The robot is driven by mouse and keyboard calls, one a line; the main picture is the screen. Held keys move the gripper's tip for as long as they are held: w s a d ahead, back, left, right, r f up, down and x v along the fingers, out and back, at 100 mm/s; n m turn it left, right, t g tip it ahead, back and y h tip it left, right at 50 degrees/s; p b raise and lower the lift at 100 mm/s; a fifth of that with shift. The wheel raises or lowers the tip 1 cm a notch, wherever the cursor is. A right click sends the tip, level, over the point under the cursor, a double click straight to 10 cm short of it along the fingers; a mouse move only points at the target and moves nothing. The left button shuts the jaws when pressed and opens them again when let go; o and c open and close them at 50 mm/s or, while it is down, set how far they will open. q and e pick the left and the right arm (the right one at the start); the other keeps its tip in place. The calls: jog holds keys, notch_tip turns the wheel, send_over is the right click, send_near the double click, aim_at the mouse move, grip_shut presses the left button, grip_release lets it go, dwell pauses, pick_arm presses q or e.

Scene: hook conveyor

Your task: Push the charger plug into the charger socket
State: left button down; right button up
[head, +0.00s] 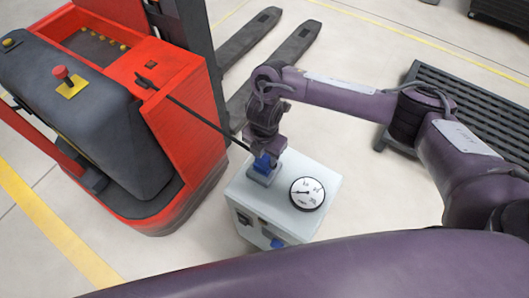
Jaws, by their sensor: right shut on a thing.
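My right gripper (267,150) comes down over the left part of the top of the white charger box. It is shut on the blue charger plug (262,163), which a black cable (200,117) joins to the red pallet truck. Directly beneath the plug is a grey block on top of the box, apparently the charger socket (261,177). The plug is at or just above the socket; I cannot tell how deep it sits, because the gripper partly hides it. My left gripper is not in view.
The white charger box (318,174) carries a round gauge (307,194) on top. The red pallet truck (170,90) with dark forks (290,48) stands close on the left. A dark slatted pallet (470,105) lies at the right. Floor in front is free.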

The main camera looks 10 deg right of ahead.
aim_at(265, 155)
jog(key=shift+f+b, duration=0.4)
jog(key=shift+f, duration=0.25)
jog(key=o, duration=1)
jog(key=shift+r, duration=0.1)
notch_tip(265, 155, up, 8)
jog(key=p, duration=0.3)
jog(key=shift+f, duration=0.2)
